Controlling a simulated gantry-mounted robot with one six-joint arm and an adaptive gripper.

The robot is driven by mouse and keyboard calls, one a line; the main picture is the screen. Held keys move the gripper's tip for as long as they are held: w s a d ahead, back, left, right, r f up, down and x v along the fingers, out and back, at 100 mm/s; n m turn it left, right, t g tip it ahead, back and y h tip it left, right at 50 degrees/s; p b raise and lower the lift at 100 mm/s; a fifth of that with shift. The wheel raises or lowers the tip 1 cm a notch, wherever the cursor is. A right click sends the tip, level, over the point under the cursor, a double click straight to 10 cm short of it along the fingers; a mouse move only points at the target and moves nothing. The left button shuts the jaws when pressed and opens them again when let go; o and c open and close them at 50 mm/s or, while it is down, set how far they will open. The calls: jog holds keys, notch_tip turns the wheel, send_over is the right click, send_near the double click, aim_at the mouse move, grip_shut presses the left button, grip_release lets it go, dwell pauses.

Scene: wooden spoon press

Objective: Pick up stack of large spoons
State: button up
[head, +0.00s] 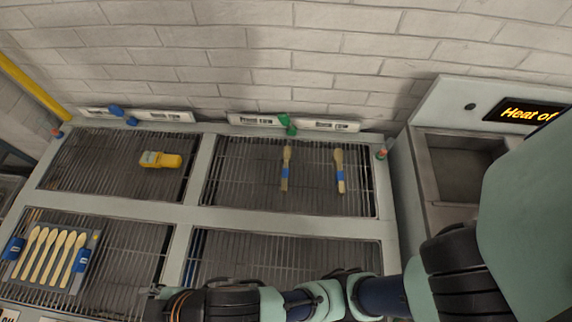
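Two narrow wooden spoon stacks with blue bands lie on the upper right grate, a left spoon stack (286,168) and a right spoon stack (340,171). They lie apart and roughly parallel. I cannot tell from their size which is the large one. Several loose wooden spoons (46,257) lie side by side in a flat holder with blue end pieces (80,261) on the lower left grate. My arm reaches across the bottom of the head view from the right, and its wrist is near the lower left. My gripper's fingers do not show, and nothing held is visible.
A yellow object with a pale end (160,160) lies on the upper left grate. A grey machine with an open bay (466,168) and a lit sign (527,112) stands at right. Raised grey frame bars (198,180) divide the grates. The lower right grate (280,257) is partly covered by my arm.

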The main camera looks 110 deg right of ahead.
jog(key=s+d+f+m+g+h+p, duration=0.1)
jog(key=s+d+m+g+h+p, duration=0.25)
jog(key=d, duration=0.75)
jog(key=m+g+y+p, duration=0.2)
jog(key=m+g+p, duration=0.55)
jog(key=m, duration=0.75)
send_over(286, 168)
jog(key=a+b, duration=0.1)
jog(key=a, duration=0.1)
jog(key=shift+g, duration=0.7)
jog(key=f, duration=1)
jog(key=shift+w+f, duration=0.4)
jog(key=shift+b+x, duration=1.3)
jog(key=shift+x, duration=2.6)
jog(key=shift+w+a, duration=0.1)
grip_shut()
